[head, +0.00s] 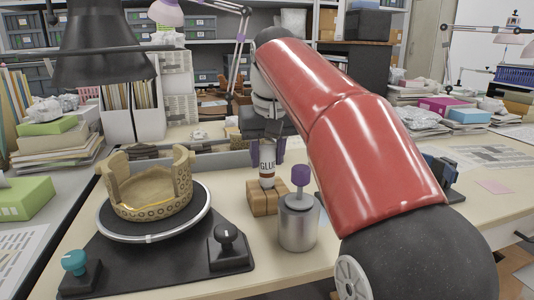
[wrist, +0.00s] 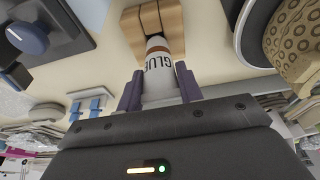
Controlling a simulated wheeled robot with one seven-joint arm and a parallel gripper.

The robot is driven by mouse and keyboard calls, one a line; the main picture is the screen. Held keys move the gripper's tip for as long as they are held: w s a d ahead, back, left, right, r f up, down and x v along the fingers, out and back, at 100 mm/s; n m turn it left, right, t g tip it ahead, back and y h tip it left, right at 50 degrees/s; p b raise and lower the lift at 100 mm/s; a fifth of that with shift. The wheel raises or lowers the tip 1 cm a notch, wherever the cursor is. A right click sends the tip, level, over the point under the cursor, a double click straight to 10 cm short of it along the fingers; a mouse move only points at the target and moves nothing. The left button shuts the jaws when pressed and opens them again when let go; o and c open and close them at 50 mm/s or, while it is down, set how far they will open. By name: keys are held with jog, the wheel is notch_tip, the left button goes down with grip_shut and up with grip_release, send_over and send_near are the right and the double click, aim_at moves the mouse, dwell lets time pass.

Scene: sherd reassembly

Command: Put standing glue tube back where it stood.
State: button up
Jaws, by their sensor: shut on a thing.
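The glue tube (head: 267,160) is white with dark "GLUE" lettering and a brown band near its lower end. It is upright at the wooden block (head: 265,202) on the table. My gripper (head: 269,150) is shut on the tube, with purple fingers on either side of it. In the wrist view, the tube (wrist: 160,75) points into the notch of the wooden block (wrist: 172,17). Its lower end meets the block in both views; I cannot tell whether it rests there or hangs just above. My arm covers part of the right side.
A grey metal canister (head: 298,226) with a purple-topped stem stands close to the block's right. A patterned clay pot (head: 150,192) sits on a turntable (head: 150,237) at left. A black-knobbed stand (head: 230,248) is in front. A teal-knobbed stand (head: 78,275) is at front left.

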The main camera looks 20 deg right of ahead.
jog(key=o, duration=0.8)
jog(key=shift+o, duration=0.2)
jog(key=p+v, duration=0.2)
jog(key=v, duration=0.5)
jog(key=shift+s+r+p, duration=0.15)
jog(key=shift+r+p, duration=0.15)
jog(key=shift+r, duration=0.05)
